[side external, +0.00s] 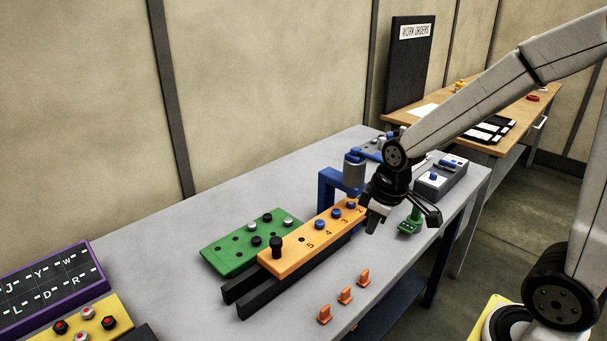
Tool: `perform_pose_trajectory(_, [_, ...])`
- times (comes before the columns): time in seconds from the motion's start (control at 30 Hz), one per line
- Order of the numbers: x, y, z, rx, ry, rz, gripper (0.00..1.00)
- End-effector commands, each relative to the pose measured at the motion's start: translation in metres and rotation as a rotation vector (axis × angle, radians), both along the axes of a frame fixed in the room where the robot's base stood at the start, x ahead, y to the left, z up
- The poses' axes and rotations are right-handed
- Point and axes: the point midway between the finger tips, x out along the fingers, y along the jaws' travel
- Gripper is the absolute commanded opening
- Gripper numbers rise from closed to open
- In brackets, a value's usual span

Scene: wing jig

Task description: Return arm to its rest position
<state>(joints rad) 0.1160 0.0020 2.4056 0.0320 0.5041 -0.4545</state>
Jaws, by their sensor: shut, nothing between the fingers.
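My gripper (374,224) is shut and empty. It hangs above the grey table (185,250), over the right end of the orange numbered bar (288,254) as seen from the side. Whether it touches anything below cannot be told. My arm reaches in from the upper right. The orange bar lies on dark rails and carries a black knob (276,246) and several blue pegs (336,213). Part of its right end is close behind the gripper.
A blue frame (327,187) with a grey cylinder stands behind the bar. A green plate (232,249) lies left of it. Several orange clips (345,297) stand in front. A green stand (410,222) and grey box (440,180) are right of the gripper. Open space lies above.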

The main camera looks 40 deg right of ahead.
Motion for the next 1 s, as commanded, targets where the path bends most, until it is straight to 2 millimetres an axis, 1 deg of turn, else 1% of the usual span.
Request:
perform_pose_trajectory(0.03, [-0.006, 0.007, -0.007, 0.011, 0.002, -0.038, 0.0])
perform_pose_trajectory(0.2, [-0.023, 0.024, -0.024, 0.05, 0.0, -0.183, 0.0])
perform_pose_trajectory(0.4, [-0.035, 0.033, -0.034, 0.077, -0.002, -0.282, 0.0])
perform_pose_trajectory(1.0, [-0.037, 0.034, -0.035, 0.083, -0.003, -0.303, 0.0])
